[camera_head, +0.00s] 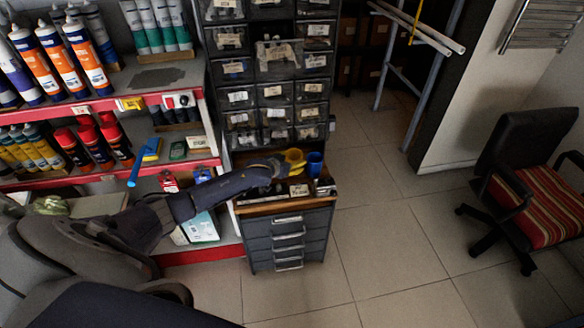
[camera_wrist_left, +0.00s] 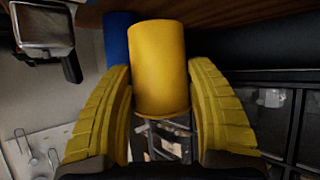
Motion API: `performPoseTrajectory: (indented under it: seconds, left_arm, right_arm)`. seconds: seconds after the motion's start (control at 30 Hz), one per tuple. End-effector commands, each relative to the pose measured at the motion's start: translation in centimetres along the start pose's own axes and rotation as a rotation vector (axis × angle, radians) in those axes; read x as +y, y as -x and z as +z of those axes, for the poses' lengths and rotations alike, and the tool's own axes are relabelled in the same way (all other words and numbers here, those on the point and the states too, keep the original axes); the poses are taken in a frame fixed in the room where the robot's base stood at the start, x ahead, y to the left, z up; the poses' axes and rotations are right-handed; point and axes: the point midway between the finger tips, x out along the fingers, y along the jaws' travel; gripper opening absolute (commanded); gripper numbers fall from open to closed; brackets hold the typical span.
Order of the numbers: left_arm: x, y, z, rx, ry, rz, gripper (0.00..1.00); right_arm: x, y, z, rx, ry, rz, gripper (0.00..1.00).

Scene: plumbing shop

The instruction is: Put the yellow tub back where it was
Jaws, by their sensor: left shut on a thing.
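The yellow tub (camera_wrist_left: 159,65) is a plain cylinder between the two yellow fingers of my left gripper (camera_wrist_left: 160,85) in the left wrist view. The fingers are shut on its sides. In the head view my left gripper (camera_head: 291,159) is over the top of the drawer cabinet; its yellow fingers and the tub blend together there. The blue tub (camera_head: 315,163) stands just right of them, and it also shows in the left wrist view (camera_wrist_left: 117,42), partly behind the yellow tub. I cannot tell whether the yellow tub touches the wooden top. My right gripper is out of view.
The cabinet (camera_head: 290,243) has a wooden top with labelled items near the tubs. A rack of small drawers (camera_head: 273,92) rises behind it. Red-edged shelves (camera_head: 150,171) with cartridges and cans stand left. Tiled floor is open to the right, before an office chair (camera_head: 535,195).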

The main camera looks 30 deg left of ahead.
Motion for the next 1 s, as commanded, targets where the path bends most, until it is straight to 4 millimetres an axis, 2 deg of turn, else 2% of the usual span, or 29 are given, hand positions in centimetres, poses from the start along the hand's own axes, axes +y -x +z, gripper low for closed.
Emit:
performPoseTrajectory:
  seconds: [0.3, 0.93, 0.97, 1.0]
  left_arm:
    - [-0.1, -1.7, 2.9, -0.001, 0.0, -0.001, 0.29]
    - [-0.6, -2.5, 3.5, -0.001, 0.0, 0.0, 0.29]
    - [-0.6, -2.5, 3.5, -0.001, -0.001, 0.0, 0.61]
    - [-0.6, -2.5, 3.4, -0.001, -0.001, 0.0, 0.66]
  right_arm:
    - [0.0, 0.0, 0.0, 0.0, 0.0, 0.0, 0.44]
    - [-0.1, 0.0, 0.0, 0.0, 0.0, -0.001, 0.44]
    - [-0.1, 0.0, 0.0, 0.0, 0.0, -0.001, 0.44]
    - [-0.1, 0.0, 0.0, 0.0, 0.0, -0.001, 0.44]
